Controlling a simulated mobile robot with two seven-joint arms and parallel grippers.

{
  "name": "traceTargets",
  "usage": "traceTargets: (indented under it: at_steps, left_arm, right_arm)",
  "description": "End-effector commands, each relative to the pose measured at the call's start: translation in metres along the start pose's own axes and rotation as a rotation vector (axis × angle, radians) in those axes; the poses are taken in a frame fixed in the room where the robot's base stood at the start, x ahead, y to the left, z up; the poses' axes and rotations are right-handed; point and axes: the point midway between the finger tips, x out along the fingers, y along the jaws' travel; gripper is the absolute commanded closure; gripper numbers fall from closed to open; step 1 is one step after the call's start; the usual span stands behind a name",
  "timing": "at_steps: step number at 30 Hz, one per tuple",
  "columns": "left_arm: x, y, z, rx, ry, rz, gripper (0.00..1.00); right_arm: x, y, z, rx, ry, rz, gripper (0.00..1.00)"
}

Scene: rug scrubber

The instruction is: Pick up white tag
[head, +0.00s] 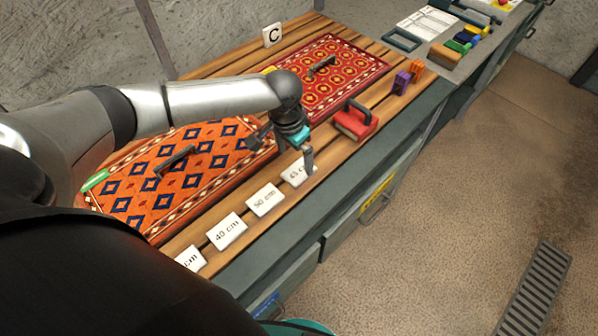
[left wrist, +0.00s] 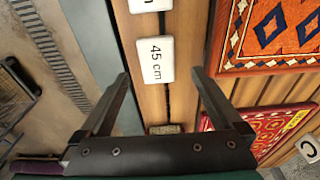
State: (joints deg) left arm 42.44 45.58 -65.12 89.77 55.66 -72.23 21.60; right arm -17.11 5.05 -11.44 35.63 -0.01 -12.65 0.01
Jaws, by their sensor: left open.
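Several white tags lie in a row along the front of the slatted wooden table. The 45 cm tag (head: 297,174) is at the right end of the row, partly covered by a finger in the head view. My left gripper (head: 282,148) is open and empty above it. In the left wrist view the 45 cm tag (left wrist: 155,60) lies between the fingertips of the left gripper (left wrist: 160,76), with no clear contact. The 50 cm tag (head: 264,201) and 40 cm tag (head: 227,232) lie to its left. A white tag marked C (head: 272,35) stands at the back. My right gripper is not in view.
An orange rug (head: 190,170) and a red rug (head: 335,75) lie behind the tags. A red block with a black handle (head: 356,121) sits right of the gripper. Purple (head: 401,83) and orange blocks (head: 417,69) stand farther right. The dark table edge runs close to the tags.

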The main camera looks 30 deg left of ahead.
Motion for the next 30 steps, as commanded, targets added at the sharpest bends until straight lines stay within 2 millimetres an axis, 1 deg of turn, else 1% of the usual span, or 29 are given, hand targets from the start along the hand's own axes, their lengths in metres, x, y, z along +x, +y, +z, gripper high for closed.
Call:
traceTargets:
  at_steps: [1, 3, 10, 14, 20, 23, 30]
  left_arm:
    - [0.004, 0.001, 0.000, 0.001, -0.001, 0.000, 0.00]
    - [0.012, 0.002, 0.000, 0.001, -0.002, 0.001, 0.00]
    - [0.045, 0.005, 0.000, 0.000, -0.002, 0.000, 0.00]
    - [0.052, 0.005, 0.000, 0.000, -0.001, 0.000, 0.00]
    - [0.052, 0.005, 0.000, 0.000, 0.000, 0.001, 0.00]
    - [0.052, 0.005, 0.000, 0.000, 0.000, 0.000, 0.09]
    - [0.051, 0.005, 0.000, 0.000, -0.001, 0.000, 0.36]
  right_arm:
    - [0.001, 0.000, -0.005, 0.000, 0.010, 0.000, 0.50]
    - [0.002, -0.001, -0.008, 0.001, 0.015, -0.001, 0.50]
    - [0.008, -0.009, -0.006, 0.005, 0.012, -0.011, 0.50]
    - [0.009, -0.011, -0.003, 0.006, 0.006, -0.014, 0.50]
    - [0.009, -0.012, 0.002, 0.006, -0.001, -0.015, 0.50]
    - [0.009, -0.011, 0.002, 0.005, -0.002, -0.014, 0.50]
    - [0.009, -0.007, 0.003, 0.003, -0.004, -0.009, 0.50]
